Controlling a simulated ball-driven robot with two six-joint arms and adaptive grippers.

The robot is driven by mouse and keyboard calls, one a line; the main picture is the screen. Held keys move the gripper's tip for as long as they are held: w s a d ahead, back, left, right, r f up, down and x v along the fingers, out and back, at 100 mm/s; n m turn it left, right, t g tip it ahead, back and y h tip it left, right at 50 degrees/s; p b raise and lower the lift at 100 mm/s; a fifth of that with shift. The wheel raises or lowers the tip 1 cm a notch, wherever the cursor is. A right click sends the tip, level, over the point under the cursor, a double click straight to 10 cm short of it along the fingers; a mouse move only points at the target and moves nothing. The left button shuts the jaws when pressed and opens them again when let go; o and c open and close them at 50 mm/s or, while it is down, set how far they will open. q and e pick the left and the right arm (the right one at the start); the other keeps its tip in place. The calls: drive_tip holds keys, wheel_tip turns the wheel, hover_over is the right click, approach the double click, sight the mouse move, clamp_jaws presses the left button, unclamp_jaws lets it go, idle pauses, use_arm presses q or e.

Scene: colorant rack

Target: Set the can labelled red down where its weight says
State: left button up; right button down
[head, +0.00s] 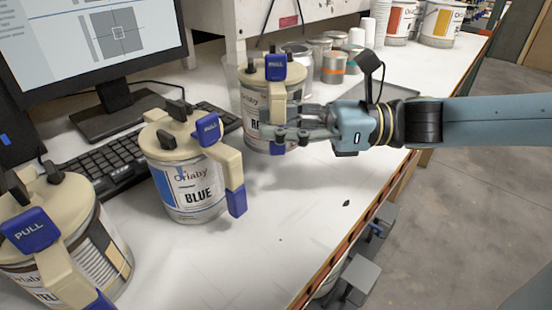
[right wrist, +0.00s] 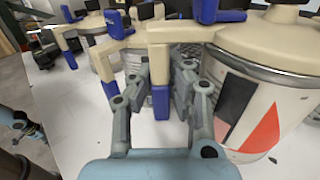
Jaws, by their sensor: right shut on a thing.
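The can labelled red (head: 255,105) is a round white can with a beige lid, handle and blue pull tab, towards the back of the white counter. Its label is partly hidden by my gripper and its handle. My right gripper (head: 294,122) reaches in from the right and is shut on the can's handle. In the right wrist view the red can (right wrist: 262,95) fills the right side, with a red and black label patch. Its beige, blue-tipped handle stands between the fingers (right wrist: 160,95). The can looks upright; I cannot tell whether it touches the counter. My left gripper is not in view.
The blue can (head: 190,185) stands left of the red one, and another lidded can (head: 70,250) is at front left. A keyboard (head: 110,160) and monitor (head: 90,40) are behind. Small tins (head: 332,68) and paint cans (head: 440,25) stand farther back. The counter's front right (head: 265,250) is clear.

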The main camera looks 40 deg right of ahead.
sight(276, 154)
drive_tip(key=shift+f+b, duration=1.3)
drive_tip(key=shift+f, duration=0.7)
drive_tip(key=shift+a+r, duration=0.1)
drive_tip(key=c, duration=1.3)
unclamp_jaws()
drive_tip(key=shift+c, duration=0.2)
drive_tip(key=p+v, duration=0.3)
drive_tip(key=v, duration=0.2)
drive_tip(key=shift+r+p, duration=0.2)
drive_tip(key=shift+p, duration=0.2)
drive_tip(key=p+v, duration=0.2)
drive_tip(key=v, duration=0.4)
drive_tip(key=shift+f, duration=0.15)
drive_tip(key=shift+s+d, duration=0.35)
drive_tip(key=shift+d, duration=0.15)
